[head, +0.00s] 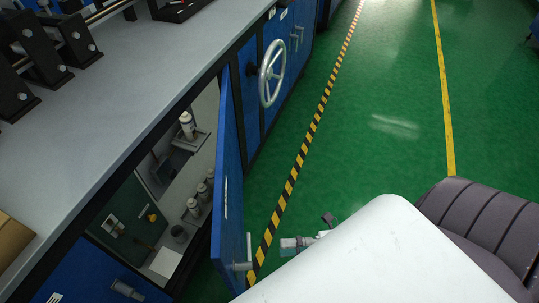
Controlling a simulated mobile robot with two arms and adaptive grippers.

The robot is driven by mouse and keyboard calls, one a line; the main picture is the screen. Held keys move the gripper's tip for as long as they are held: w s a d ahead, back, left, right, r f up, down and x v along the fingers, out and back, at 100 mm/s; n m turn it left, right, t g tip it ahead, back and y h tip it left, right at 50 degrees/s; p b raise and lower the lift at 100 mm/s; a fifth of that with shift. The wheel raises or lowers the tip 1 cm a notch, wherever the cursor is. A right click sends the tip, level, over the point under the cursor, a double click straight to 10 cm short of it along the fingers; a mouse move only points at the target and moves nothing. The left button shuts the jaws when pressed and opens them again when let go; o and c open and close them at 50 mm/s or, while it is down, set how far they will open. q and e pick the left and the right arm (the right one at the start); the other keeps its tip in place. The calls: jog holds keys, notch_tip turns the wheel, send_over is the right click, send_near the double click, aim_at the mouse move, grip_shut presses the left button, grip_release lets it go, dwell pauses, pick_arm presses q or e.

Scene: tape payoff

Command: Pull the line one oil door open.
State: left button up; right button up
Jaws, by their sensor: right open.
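The blue oil door (228,185) stands swung out from the cabinet front, seen nearly edge-on. A grey handle (241,266) sticks out low on its outer side. The cabinet interior behind the door is exposed, with several bottles (193,207) and a bottle on a small shelf (187,122). My right gripper (308,233) is open and empty to the right of the door, apart from the handle in the picture. It is small and partly hidden behind my white arm part. My left gripper is not in view.
A grey countertop (120,95) runs above the cabinet. A handwheel (271,73) juts from the blue front beyond the door. Yellow-black tape (300,158) marks the green floor (385,115), which is clear to the right of the tape.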

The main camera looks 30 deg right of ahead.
jog(key=shift+v, duration=0.8)
